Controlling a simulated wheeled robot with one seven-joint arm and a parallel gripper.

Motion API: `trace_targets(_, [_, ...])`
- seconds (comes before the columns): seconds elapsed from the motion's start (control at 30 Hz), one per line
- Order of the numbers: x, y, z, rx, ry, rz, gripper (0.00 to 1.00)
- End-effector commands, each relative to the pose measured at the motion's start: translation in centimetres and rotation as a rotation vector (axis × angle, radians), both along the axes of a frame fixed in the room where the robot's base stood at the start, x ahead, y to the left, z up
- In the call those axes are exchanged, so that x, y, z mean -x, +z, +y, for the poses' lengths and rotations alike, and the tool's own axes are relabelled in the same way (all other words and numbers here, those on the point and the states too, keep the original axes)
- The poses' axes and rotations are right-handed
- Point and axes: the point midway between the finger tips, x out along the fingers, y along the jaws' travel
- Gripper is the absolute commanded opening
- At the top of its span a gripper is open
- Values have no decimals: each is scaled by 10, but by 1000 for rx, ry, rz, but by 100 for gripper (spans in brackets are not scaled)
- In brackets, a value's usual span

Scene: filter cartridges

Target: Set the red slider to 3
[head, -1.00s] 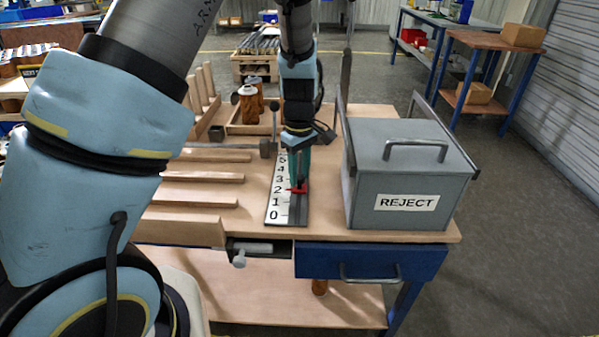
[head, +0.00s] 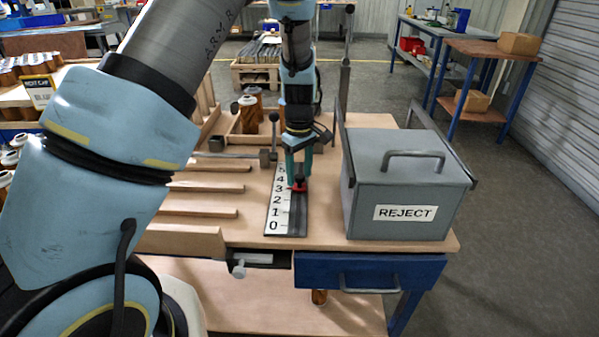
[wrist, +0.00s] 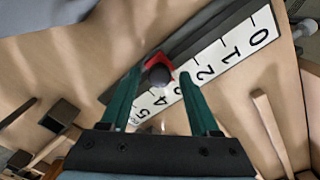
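The red slider (head: 299,186) sits on a dark rail beside a white number scale (head: 273,214) on the bench. In the head view it lies level with about the 3 mark. In the wrist view my gripper (wrist: 161,72) has one fingertip on each side of the knob, with gaps showing.
A grey REJECT box (head: 395,215) stands close to the right of the rail. Wooden dividers (head: 200,212) lie to the left. A clamp-like bar with an upright post (head: 274,135) and brown cartridges (head: 249,115) are behind. A blue drawer (head: 370,270) is below the bench edge.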

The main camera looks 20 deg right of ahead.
Motion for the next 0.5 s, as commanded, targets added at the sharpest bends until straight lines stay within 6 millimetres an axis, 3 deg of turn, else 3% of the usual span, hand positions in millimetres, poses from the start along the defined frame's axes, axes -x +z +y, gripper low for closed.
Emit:
trace_targets(0.3, [0,2,0,1,0,0,66])
trace_targets(0.5, [0,27,-1,4,-2,-1,66])
